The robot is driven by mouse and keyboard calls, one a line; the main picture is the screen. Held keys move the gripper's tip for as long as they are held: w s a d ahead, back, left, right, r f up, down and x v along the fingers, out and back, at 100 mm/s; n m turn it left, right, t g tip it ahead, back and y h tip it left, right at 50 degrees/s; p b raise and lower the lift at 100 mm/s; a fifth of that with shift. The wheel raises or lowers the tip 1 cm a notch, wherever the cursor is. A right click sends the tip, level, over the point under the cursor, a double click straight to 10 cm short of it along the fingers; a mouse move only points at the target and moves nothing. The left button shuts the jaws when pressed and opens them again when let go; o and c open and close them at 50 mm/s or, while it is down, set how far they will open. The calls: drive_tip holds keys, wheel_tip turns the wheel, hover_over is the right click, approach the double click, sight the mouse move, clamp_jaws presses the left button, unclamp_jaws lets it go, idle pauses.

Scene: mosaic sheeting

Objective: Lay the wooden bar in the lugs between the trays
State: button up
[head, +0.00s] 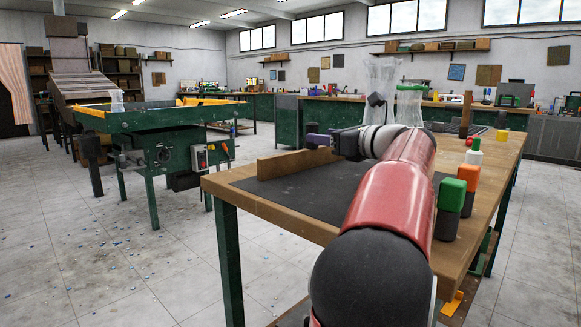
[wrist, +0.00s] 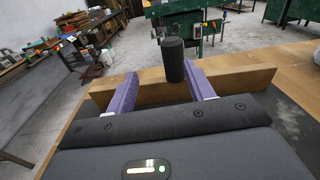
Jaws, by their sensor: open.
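A long wooden bar (head: 285,163) stands on edge on the dark mat of the near workbench. It also shows in the wrist view (wrist: 152,92), running across the picture behind my fingers. My gripper (head: 318,141) is at the bar's right part in the head view. In the wrist view my gripper (wrist: 162,88) has its two purple fingers wide apart and nothing is clamped between them. A dark cylinder (wrist: 173,60) shows between the fingers and overlaps the bar's top edge; I cannot tell what it belongs to. I cannot make out the trays or lugs.
The dark mat (head: 310,190) lies on the wooden workbench (head: 250,205). Blocks with green (head: 448,205) and orange (head: 468,180) tops and a white bottle (head: 474,152) stand on its right side. A green machine (head: 165,140) stands apart at left.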

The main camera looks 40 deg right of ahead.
sight(312, 145)
drive_tip(key=shift+w+d+f+m+b, duration=0.15)
drive_tip(key=shift+d+f+m+b, duration=0.2)
drive_tip(key=shift+d, duration=0.45)
drive_tip(key=w, duration=0.7)
drive_tip(key=shift+w+d+r, duration=0.1)
drive_tip(key=shift+w, duration=0.25)
drive_tip(key=shift+c, duration=0.4)
clamp_jaws()
